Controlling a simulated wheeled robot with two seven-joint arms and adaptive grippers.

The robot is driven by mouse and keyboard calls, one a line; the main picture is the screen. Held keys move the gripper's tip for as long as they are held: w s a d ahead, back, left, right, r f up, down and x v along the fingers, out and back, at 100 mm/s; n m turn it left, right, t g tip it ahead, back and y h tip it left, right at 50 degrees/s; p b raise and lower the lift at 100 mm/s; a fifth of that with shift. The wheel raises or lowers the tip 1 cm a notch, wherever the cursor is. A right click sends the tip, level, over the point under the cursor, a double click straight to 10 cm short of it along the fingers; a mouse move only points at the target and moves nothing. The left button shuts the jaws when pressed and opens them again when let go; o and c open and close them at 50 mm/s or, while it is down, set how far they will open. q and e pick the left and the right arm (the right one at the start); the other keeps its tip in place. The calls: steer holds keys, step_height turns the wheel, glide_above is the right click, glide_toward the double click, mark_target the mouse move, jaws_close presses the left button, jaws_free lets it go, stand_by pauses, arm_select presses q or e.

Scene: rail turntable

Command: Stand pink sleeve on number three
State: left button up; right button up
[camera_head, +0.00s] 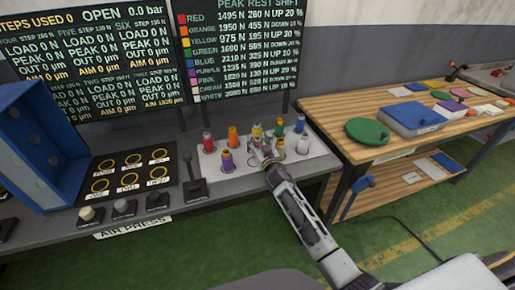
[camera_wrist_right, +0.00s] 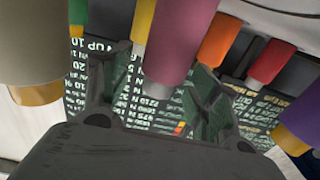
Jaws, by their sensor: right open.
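The pink sleeve (camera_wrist_right: 175,42) hangs in the upper middle of the right wrist view, between the two fingers and just beyond their tips. In the head view it is largely hidden by my right gripper (camera_head: 262,154), which is over the sleeve tray. In the wrist view my right gripper (camera_wrist_right: 153,82) is open, and no finger is clearly touching the sleeve. The black station plate (camera_head: 144,166) carries two rows of gold rings. The lower right ring (camera_head: 157,174) appears to be labelled three; its lettering is small. It is bare. My left gripper is out of view.
The white tray (camera_head: 210,171) holds several coloured sleeves close together, including red (camera_head: 208,143), orange (camera_head: 233,137) and purple (camera_head: 227,161). A black lever (camera_head: 196,184) stands between plate and tray. A blue box (camera_head: 35,150) stands left. A wooden bench (camera_head: 335,115) is right.

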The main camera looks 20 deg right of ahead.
steer(key=shift+w, duration=0.35)
steer(key=shift+c, duration=0.2)
steer(key=shift+r, duration=0.1)
jaws_close()
stand_by(0.4)
steer(key=shift+r, duration=0.85)
step_height(320, 180, up, 7)
steer(key=shift+r+p, duration=0.2)
steer(key=shift+p, duration=0.55)
steer(key=shift+r, duration=0.45)
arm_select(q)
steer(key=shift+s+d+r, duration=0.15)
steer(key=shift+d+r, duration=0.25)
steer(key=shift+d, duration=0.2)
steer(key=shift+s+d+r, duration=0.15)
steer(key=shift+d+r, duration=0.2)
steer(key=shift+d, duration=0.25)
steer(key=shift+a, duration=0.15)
